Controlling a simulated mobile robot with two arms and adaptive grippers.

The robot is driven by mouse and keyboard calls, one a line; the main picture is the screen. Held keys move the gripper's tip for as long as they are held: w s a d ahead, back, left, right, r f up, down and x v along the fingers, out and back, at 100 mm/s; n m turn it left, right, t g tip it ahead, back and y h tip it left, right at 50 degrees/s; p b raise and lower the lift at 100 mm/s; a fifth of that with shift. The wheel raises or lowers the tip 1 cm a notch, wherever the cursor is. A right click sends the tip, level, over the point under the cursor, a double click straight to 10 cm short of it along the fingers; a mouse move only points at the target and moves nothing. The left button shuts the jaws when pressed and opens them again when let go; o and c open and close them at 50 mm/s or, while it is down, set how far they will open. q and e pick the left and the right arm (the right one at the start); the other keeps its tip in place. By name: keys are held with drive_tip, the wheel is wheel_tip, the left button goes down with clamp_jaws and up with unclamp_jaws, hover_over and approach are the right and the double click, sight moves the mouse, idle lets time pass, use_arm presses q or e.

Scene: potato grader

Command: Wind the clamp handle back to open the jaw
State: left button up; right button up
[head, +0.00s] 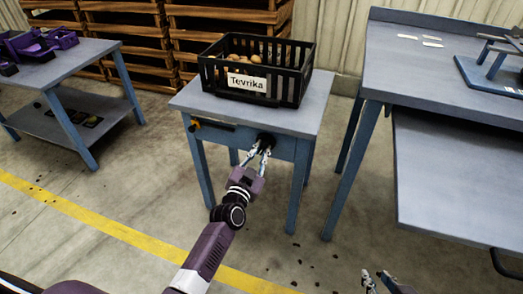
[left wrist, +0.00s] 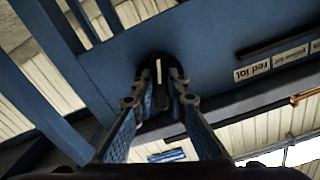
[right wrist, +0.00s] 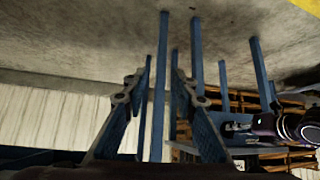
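The clamp handle (head: 266,140) is a dark, round part on the front apron of the small blue-grey table. My left gripper (head: 259,153) is right in front of it. In the left wrist view, a dark round hub with a pale upright bar (left wrist: 158,84) shows between the fingertips of my left gripper (left wrist: 159,90). The fingers stand apart on either side; I cannot tell whether they touch it. My right gripper (head: 376,282) is low at the bottom edge of the head view. In the right wrist view its fingers (right wrist: 160,88) are apart and empty. I cannot make out the jaw.
A black crate (head: 292,88) labelled Tevrika, holding potatoes, stands on the small table (head: 190,98). A dark bar with an orange end (head: 195,126) is on the table's front left. A workbench (head: 420,70) stands right; a table with purple bins (head: 62,38) stands left.

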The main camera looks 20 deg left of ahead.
use_arm(q)
clamp_jaws()
use_arm(e)
drive_tip(key=shift+s, duration=0.1)
